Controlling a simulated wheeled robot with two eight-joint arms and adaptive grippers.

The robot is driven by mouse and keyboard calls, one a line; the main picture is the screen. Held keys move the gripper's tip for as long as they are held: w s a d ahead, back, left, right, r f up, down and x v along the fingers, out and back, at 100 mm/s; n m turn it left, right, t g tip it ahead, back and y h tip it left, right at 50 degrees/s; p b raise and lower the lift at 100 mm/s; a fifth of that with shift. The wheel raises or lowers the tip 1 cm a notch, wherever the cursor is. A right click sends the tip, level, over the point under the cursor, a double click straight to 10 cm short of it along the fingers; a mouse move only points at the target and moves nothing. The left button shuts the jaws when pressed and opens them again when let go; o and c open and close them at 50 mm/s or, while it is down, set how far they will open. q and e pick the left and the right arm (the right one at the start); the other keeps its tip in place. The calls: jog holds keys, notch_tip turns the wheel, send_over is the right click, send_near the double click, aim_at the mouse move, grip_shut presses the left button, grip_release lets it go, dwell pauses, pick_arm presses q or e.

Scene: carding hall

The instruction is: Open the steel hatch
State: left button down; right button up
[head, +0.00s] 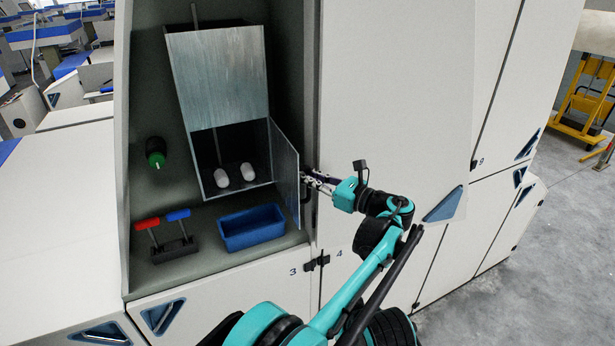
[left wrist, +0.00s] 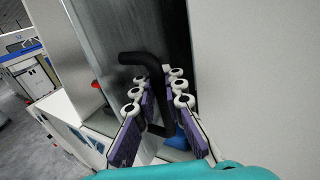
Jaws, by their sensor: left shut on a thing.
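The steel hatch (head: 286,168) is a grey metal door on the right side of the lower part of a steel box (head: 217,75) in the cabinet recess. It stands swung outward, with the box's lower opening uncovered. In the left wrist view the hatch (left wrist: 110,45) is a tall grey panel with a bent black handle (left wrist: 143,61). My left gripper (head: 308,184) is at the hatch's outer edge; in the left wrist view its fingers (left wrist: 158,105) are on both sides of the handle, shut on it. My right gripper is not in view.
Two white rounded objects (head: 234,175) are inside the box. A blue bin (head: 251,228), red and blue levers (head: 164,231) and a green-tipped knob (head: 156,158) are in the recess. A white cabinet panel (head: 390,90) stands right beside my gripper.

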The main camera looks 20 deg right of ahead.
pick_arm(q)
jog(key=shift+s+d+f, duration=0.1)
jog(key=c, duration=1.7)
grip_release()
jog(key=shift+o, duration=0.6)
jog(key=shift+s, duration=0.1)
jog(key=shift+d, duration=0.1)
